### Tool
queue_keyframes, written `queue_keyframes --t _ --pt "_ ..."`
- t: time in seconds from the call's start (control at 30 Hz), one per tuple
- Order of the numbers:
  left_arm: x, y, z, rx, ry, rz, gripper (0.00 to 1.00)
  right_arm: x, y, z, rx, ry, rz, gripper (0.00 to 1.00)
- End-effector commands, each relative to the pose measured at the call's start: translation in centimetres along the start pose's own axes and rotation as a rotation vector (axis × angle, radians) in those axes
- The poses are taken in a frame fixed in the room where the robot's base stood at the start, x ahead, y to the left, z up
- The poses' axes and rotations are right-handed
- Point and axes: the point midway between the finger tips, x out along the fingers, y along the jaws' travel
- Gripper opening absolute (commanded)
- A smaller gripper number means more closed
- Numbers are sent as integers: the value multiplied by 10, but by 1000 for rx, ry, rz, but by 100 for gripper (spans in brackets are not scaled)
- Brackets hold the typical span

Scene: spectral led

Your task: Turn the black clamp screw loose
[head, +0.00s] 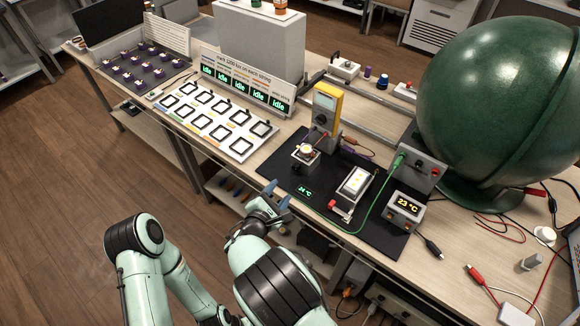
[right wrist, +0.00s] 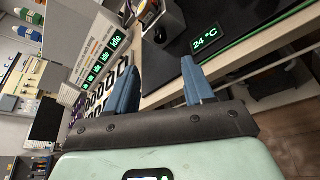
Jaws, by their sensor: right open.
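My right gripper (head: 277,202) is open and empty at the bench's front edge, short of the fixture. Its two blue fingers (right wrist: 162,88) are spread apart. My left gripper is out of view.
A yellow multimeter (head: 326,108) stands behind the fixture. A lit panel fixture (head: 354,186) and a green cable (head: 373,205) lie to its right. A white board of square frames (head: 213,121) is to the left. A large green sphere (head: 500,100) fills the right back.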

Motion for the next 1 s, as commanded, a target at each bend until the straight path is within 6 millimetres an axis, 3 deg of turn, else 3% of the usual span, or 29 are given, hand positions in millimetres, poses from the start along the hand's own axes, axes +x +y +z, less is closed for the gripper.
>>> queue_keyframes --t 0.17,0.6,0.8,1.0 --pt "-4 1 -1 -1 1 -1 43 22 0 0 -2 -2 -1 53" --pt "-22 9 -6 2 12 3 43 110 0 1 -2 0 -2 53" --pt "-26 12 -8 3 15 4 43 128 -1 0 -2 2 -2 53" --pt "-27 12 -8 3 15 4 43 131 -1 -1 -2 3 -2 53"
